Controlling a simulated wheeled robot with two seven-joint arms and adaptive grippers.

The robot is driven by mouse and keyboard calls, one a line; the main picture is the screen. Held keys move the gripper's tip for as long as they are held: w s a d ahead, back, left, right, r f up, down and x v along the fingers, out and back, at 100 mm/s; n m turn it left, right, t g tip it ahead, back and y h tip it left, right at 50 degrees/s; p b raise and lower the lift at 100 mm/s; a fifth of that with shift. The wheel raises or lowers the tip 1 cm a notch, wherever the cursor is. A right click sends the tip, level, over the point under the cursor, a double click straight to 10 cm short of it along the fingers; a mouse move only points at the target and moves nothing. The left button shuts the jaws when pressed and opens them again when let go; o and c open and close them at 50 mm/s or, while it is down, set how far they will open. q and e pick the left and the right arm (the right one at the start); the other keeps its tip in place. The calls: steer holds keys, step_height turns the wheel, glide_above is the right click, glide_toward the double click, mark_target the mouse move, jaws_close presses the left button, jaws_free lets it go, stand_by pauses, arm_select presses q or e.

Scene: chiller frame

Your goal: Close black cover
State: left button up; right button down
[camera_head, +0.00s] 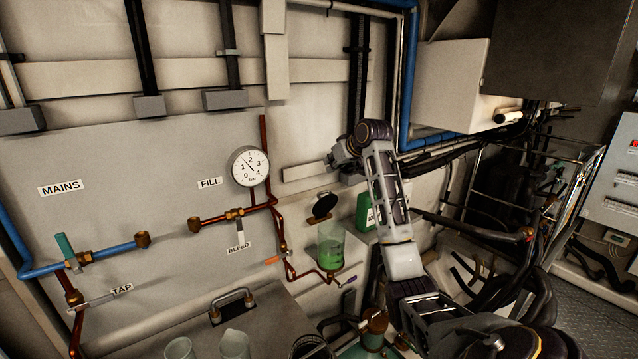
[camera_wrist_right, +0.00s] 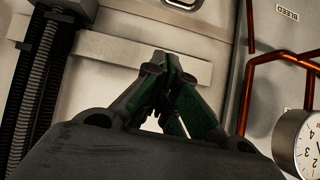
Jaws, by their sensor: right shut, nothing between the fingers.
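The black cover (camera_head: 323,206) is a small round dark lid. It stands raised and tilted above a clear container (camera_head: 331,247) with green liquid, on the wall right of the gauge. My right gripper (camera_head: 333,161) is above the cover, close to the wall panel and apart from the cover. In the right wrist view the gripper (camera_wrist_right: 170,62) has its fingers together with nothing held. The cover does not show in the wrist view. My left gripper is in neither view.
A pressure gauge (camera_head: 250,166) and copper pipes are left of the container; the gauge also shows in the wrist view (camera_wrist_right: 302,142). A green bottle (camera_head: 364,211) stands close behind my right arm. A white box (camera_head: 450,85) juts out at upper right.

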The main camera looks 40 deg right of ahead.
mark_target(322, 204)
steer(key=w+f+p, duration=0.4)
steer(key=f, duration=0.4)
steer(key=shift+w+d, duration=0.25)
steer(key=shift+w, duration=0.05)
stand_by(1.1)
steer(key=shift+f, duration=0.15)
steer(key=shift+s+f+b, duration=0.1)
steer(key=shift+b, duration=0.25)
steer(key=shift+s+t+b, duration=0.1)
steer(key=shift+t+b, duration=0.3)
steer(key=shift+b, duration=0.15)
steer(key=shift+s+t+b, duration=0.2)
steer(key=shift+t+b, duration=0.1)
steer(key=shift+b, duration=0.35)
